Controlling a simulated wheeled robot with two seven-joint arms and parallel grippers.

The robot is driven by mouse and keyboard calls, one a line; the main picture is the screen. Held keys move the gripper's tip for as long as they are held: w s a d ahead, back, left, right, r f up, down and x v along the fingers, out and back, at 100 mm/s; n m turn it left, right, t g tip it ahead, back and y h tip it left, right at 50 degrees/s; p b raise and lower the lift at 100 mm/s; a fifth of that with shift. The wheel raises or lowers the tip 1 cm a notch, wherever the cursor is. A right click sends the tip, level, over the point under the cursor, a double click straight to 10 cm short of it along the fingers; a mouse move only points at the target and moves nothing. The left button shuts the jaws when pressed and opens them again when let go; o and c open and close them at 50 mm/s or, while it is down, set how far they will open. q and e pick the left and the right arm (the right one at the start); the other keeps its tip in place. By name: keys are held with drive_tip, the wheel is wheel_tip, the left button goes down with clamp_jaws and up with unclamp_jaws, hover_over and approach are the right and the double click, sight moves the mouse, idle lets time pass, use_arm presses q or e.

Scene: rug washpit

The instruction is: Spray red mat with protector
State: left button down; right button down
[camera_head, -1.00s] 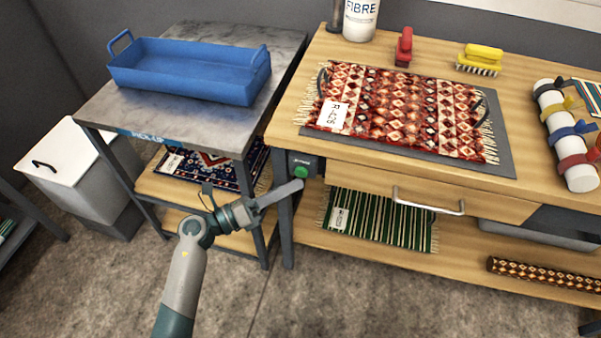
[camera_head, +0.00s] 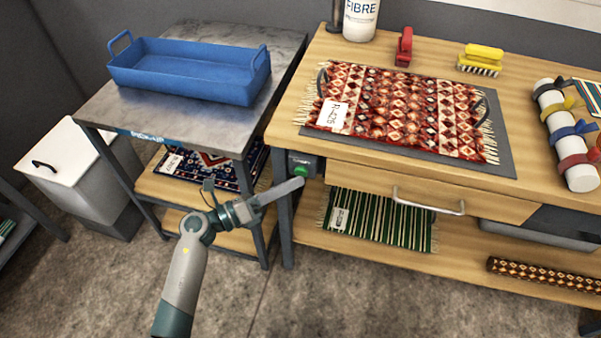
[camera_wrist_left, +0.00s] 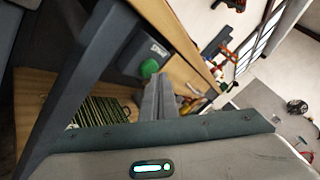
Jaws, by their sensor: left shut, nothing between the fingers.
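The red patterned mat (camera_head: 400,108) lies flat on a dark tray (camera_head: 505,165) on the wooden bench top, with a white tag at its left end. A white container (camera_head: 361,18) marked FIBRE stands at the back of the bench, cut off by the top edge. My left gripper (camera_head: 296,187) is shut and empty, in front of the bench's left leg. Its tips are close to a green button (camera_head: 301,170) on a grey box; I cannot tell if they touch. The button also shows in the left wrist view (camera_wrist_left: 149,68), beyond the shut fingers (camera_wrist_left: 160,98). My right gripper is out of view.
A blue tray (camera_head: 190,84) sits on the metal table at left. A red tool (camera_head: 404,46), a yellow brush (camera_head: 480,58) and a strapped white roll (camera_head: 566,134) lie on the bench. A green striped rug (camera_head: 380,216) lies on the lower shelf.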

use_arm(q)
drive_tip(key=shift+w+d, duration=0.15)
drive_tip(key=shift+w, duration=0.35)
idle(2.0)
drive_tip(key=shift+s, duration=0.15)
idle(0.4)
drive_tip(key=shift+s+a, duration=0.3)
drive_tip(key=shift+s, duration=0.45)
drive_tip(key=s, duration=0.1)
drive_tip(key=s+a+p, duration=0.1)
drive_tip(key=s, duration=0.2)
drive_tip(key=shift+s+a, duration=0.25)
drive_tip(key=shift+s, duration=0.15)
idle(0.5)
